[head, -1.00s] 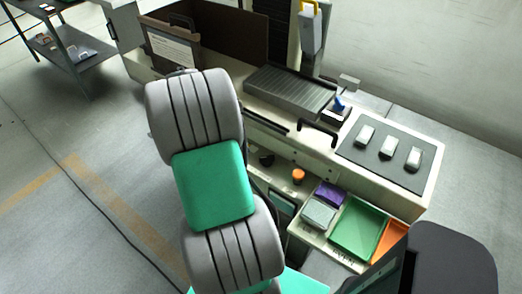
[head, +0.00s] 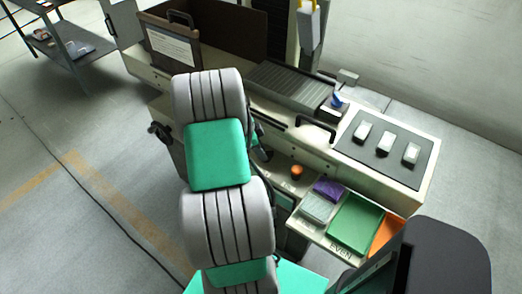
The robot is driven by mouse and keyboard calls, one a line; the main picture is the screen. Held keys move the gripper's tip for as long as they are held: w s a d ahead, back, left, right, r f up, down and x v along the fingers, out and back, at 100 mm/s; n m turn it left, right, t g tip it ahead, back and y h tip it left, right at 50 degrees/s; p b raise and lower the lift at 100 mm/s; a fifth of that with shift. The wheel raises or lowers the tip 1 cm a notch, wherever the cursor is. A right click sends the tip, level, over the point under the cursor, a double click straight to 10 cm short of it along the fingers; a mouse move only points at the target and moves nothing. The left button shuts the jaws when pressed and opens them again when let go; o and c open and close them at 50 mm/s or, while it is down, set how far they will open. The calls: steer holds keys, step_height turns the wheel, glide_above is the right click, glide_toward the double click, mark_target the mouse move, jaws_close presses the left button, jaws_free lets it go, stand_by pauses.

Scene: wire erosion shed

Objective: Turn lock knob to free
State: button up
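My arm rises through the middle of the head view and covers part of the machine front. My gripper is not clearly seen; it seems hidden behind the arm links. Only a small dark and green part shows at the arm's right edge. A black knob-like part (head: 160,132) sticks out from the machine's front, just left of the arm. An orange round knob (head: 297,172) sits on the lower front, right of the arm. I cannot tell which of these is the lock knob, or how it is turned.
The machine (head: 405,193) has a ribbed plate (head: 290,86), a blue-topped part (head: 337,99) and a dark panel with three pale blocks (head: 387,145). A grey shelf (head: 75,45) stands far left. Left floor is clear.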

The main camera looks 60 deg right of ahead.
jaws_close()
stand_by(0.5)
steer(key=n, duration=0.1)
steer(key=n+b, duration=0.1)
steer(key=n+t+h+b, duration=0.1)
steer(key=n, duration=0.1)
steer(key=shift+s+a, duration=0.2)
steer(key=shift+s, duration=0.05)
steer(key=n, duration=0.1)
steer(key=n+t, duration=0.1)
steer(key=n+b, duration=0.1)
steer(key=shift+s+a+n+t+h, duration=0.1)
steer(key=shift+s+n+t+h, duration=0.2)
steer(key=shift+n, duration=0.1)
steer(key=n+t, duration=0.1)
steer(key=n, duration=0.1)
steer(key=s+n+t+b, duration=0.1)
steer(key=n, duration=0.2)
steer(key=shift+s+n+t+b, duration=0.2)
steer(key=shift+n+t+b, duration=0.55)
steer(key=shift+n, duration=1.85)
steer(key=shift+t+y, duration=0.25)
steer(key=shift+y, duration=0.15)
steer(key=shift+o, duration=1.3)
jaws_free()
